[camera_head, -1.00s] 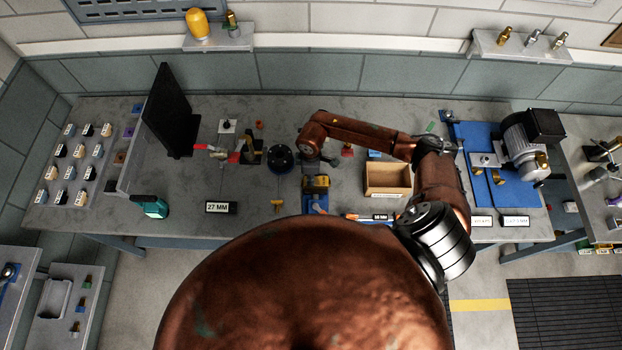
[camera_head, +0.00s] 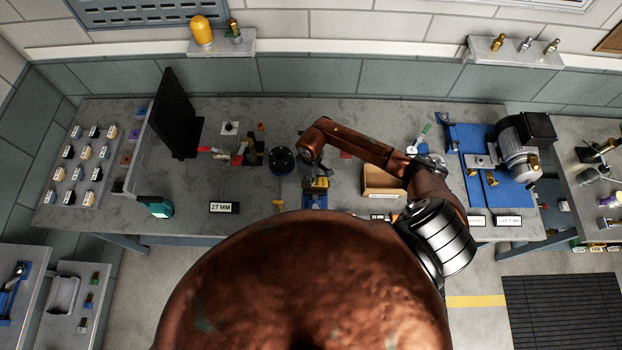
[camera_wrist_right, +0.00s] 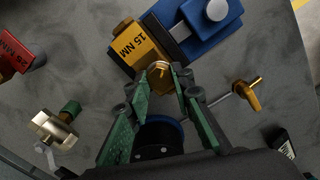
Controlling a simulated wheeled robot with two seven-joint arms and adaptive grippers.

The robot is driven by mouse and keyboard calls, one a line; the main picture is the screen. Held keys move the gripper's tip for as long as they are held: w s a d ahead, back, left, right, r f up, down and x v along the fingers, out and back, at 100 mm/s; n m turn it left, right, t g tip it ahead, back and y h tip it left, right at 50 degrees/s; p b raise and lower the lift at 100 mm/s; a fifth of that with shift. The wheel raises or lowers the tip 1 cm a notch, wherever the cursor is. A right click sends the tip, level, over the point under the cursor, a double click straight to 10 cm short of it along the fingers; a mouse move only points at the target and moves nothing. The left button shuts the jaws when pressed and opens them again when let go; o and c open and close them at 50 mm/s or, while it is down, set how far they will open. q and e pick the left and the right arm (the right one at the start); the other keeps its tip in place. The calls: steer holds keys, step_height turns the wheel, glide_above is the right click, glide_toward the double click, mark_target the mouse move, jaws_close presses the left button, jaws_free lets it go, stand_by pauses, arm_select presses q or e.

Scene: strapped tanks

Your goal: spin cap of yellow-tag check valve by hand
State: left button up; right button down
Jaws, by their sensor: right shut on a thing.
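My right gripper (camera_wrist_right: 165,82) is shut, with its green fingers around a small brass cap (camera_wrist_right: 159,73) in the right wrist view. The cap is beside the yellow block marked 15 NM (camera_wrist_right: 137,48), which sits against a blue fixture (camera_wrist_right: 205,25). In the head view the yellow block (camera_head: 316,183) and the blue fixture (camera_head: 315,201) lie just below the end of my right arm. The fingers and cap are too small to make out there. The valve body under the cap is mostly hidden. My left gripper is not in view.
A yellow T-handled tool (camera_wrist_right: 247,95) and a brass fitting with a green end (camera_wrist_right: 58,127) flank the gripper. A red block (camera_wrist_right: 15,55) is at left. A black round thing (camera_head: 281,160) and a cardboard box (camera_head: 383,181) stand nearby on the bench.

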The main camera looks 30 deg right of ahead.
steer(key=shift+s+a+f, duration=0.1)
steer(key=shift+s+a, duration=0.05)
steer(key=shift+s, duration=0.05)
stand_by(0.3)
steer(key=shift+a+m, duration=0.2)
steer(key=shift+m, duration=0.8)
steer(key=c, duration=1.6)
jaws_free()
steer(key=shift+w+d, duration=0.15)
steer(key=shift+d, duration=0.05)
steer(key=shift+r, duration=4.15)
steer(key=shift+o, duration=0.3)
